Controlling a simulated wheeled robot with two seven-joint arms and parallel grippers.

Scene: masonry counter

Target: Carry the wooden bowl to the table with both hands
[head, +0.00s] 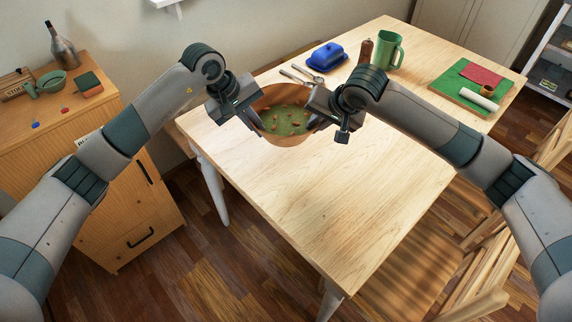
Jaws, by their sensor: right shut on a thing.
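The wooden bowl (284,139) is at the left part of the wooden table (340,190), with green contents with small brown bits inside. It looks level. My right gripper (318,119) is at the bowl's right rim and is shut on it. My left gripper (250,122) is at the bowl's left rim; its fingers are partly hidden, and I cannot tell whether they grip the rim. The bowl's underside is hidden, so I cannot tell whether it touches the tabletop.
Behind the bowl are cutlery (299,76), a blue butter dish (327,55), a brown mill (365,52) and a green mug (388,50). A green board (455,90) lies far right. The table's front is clear. A wooden cabinet (125,205) stands left; a chair (430,280) is front right.

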